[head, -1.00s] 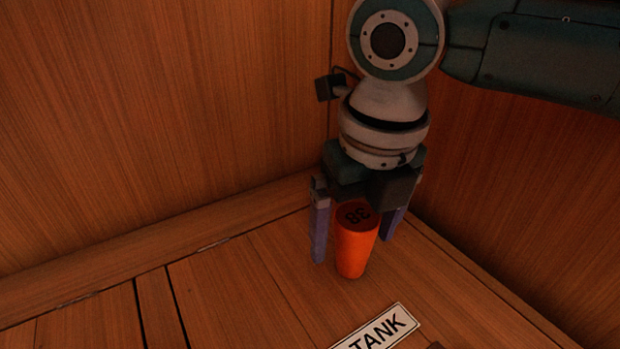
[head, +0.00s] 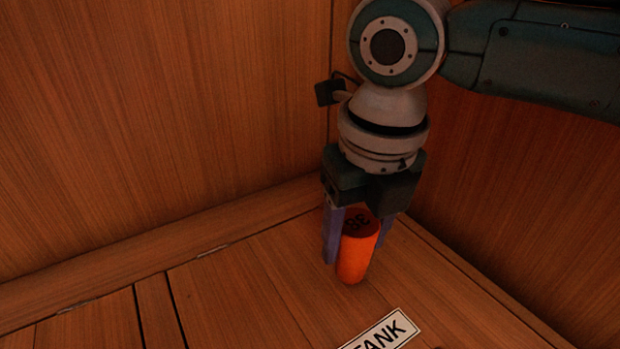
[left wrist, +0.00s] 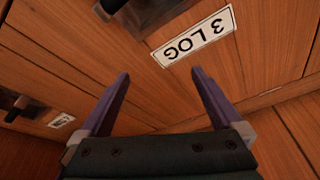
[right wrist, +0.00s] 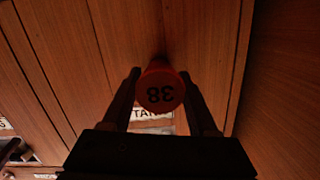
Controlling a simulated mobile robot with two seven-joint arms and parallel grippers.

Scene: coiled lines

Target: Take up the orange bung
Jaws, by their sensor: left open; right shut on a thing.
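The orange bung (head: 357,256) is a tapered plug with a dark "38" on its wide top. It stands upright on the wooden surface near the back corner in the head view. My right gripper (head: 357,252) comes down from above and is shut on the bung, with one finger on each side. In the right wrist view the bung's top (right wrist: 160,92) shows between the fingers (right wrist: 160,95). My left gripper (left wrist: 158,80) shows only in the left wrist view, open and empty, over a wooden surface with a "3 LOG" label.
Wooden walls (head: 150,110) meet behind and to the right of the bung. A white label (head: 380,333) ending in "ANK" lies in front of it. The left wrist view has a "3 LOG" label (left wrist: 193,36) and dark fittings (left wrist: 22,104) nearby. The planks left of the bung are clear.

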